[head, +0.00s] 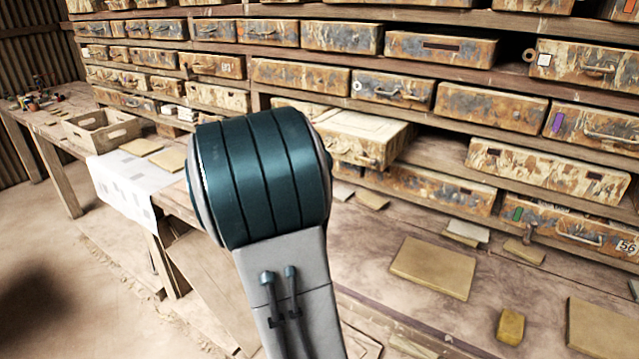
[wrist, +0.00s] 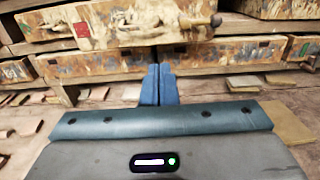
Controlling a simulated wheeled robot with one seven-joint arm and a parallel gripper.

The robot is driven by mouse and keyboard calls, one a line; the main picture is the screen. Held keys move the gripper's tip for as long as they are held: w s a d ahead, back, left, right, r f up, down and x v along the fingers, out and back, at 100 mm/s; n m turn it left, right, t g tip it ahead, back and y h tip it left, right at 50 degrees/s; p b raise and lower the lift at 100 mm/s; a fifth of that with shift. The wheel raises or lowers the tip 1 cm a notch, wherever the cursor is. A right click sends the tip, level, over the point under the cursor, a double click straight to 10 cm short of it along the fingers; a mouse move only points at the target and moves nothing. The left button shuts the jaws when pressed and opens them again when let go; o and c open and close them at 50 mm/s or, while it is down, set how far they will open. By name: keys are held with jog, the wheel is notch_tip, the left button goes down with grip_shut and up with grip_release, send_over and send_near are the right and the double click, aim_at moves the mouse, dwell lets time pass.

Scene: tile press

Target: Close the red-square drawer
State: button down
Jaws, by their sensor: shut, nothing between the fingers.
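The red-square drawer (wrist: 150,24) is in the wrist view, upper middle, with worn, peeling paint. Its red square (wrist: 82,29) is on the left of its front, and a dark knob-like part shows at its right end. A drawer in the head view (head: 365,150) stands out from the shelf with its light top showing; it appears to be the same one, its left part hidden by my arm. My gripper (wrist: 158,72) is shut and empty, its blue fingers pointing at the shelves just below the drawer's front. Whether they touch anything is unclear. The head view hides the gripper.
A lower drawer (wrist: 100,63) lies beneath the red-square one. Loose tiles, including a large one (head: 433,267), lie on the worktop. An open wooden crate (head: 100,130) and a pale cloth (head: 125,187) are at left. Drawers fill the shelves above.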

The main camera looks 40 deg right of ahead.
aim_at(349, 162)
jog(key=p+x, duration=0.2)
jog(key=x, duration=0.7)
jog(key=shift+d, duration=0.25)
jog(key=shift+f, duration=0.1)
